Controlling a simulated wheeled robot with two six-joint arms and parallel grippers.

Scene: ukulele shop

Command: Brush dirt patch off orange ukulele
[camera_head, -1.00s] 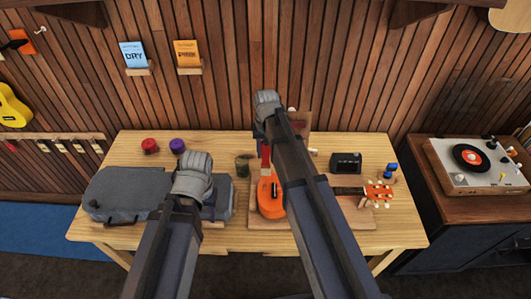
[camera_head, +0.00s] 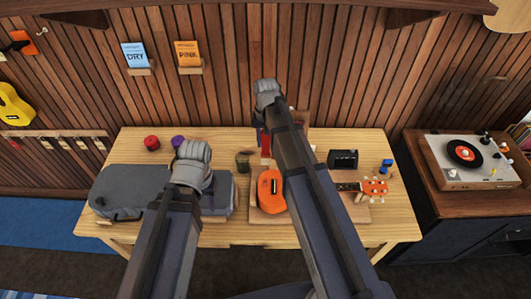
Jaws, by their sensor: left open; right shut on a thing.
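The orange ukulele (camera_head: 271,190) lies on a wooden board on the workbench. Its body is left of my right arm and its headstock (camera_head: 373,187) is to the right; my forearm hides the part between. I cannot make out a dirt patch on what shows. My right gripper (camera_head: 268,92) is above the back of the bench, beyond the ukulele body. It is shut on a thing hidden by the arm. A red piece (camera_head: 266,146) shows just left of that arm; I cannot tell whether it is held. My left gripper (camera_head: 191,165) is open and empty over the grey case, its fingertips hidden.
The grey case (camera_head: 125,190) fills the bench's left side. Red (camera_head: 151,143) and purple (camera_head: 177,142) round items, a dark green cup (camera_head: 243,162), a black box (camera_head: 343,158) and a blue item (camera_head: 387,165) stand behind. A record player (camera_head: 465,160) is at right. The bench's front right is bare.

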